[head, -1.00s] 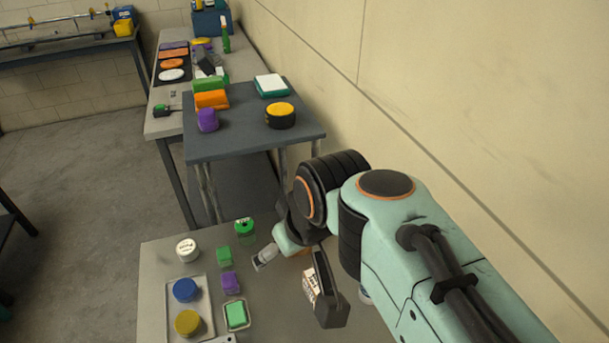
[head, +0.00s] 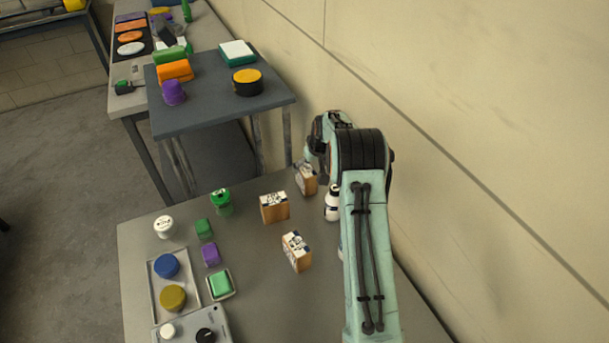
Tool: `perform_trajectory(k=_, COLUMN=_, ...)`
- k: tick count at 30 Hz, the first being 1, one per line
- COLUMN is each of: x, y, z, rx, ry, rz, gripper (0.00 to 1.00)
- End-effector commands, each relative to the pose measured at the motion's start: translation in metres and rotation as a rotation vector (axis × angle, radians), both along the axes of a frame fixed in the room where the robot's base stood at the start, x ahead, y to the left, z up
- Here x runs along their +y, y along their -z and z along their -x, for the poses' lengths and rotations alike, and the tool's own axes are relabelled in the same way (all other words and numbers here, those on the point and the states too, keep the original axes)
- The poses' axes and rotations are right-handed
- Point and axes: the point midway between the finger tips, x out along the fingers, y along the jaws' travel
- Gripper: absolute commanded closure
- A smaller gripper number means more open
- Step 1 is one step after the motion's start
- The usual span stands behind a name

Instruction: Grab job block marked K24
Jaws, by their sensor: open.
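Three wooden blocks with white and dark printed labels stand on the near grey table. One block (head: 274,208) is in the middle. A second block (head: 297,252) is nearer to me. A third block (head: 306,179) is farther back, close to my arm's wrist. The prints are too small to read, so I cannot tell which block is marked K24. My arm reaches forward along the right side of the table. My gripper does not show, hidden behind or beneath my own arm links.
A white bottle (head: 333,203) stands close beside my arm. Left of the blocks are a green container (head: 221,202), a green cube (head: 204,229), a purple block (head: 211,254) and a tray (head: 158,292) with round lids. The wall (head: 450,150) bounds the right side.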

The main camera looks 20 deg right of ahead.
Motion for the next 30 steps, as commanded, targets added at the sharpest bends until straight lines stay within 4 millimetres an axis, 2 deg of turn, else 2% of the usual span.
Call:
perform_trajectory(k=3, x=0.001, y=0.021, z=-0.008, rx=0.003, ry=-0.002, rz=-0.002, gripper=0.26)
perform_trajectory(k=9, x=0.001, y=0.042, z=-0.017, rx=0.001, ry=-0.002, rz=0.000, gripper=0.26)
perform_trajectory(k=18, x=0.000, y=0.046, z=-0.019, rx=0.000, ry=-0.002, rz=0.000, gripper=0.26)
perform_trajectory(k=19, x=0.001, y=0.046, z=-0.019, rx=0.000, ry=-0.002, rz=0.000, gripper=0.29)
perform_trajectory(k=25, x=0.001, y=0.046, z=-0.019, rx=0.000, ry=-0.002, rz=0.000, gripper=0.92)
perform_trajectory(k=26, x=0.001, y=0.046, z=-0.019, rx=0.001, ry=-0.002, rz=0.000, gripper=0.97)
perform_trajectory(k=30, x=0.001, y=0.046, z=-0.019, rx=0.001, ry=-0.002, rz=0.000, gripper=0.97)
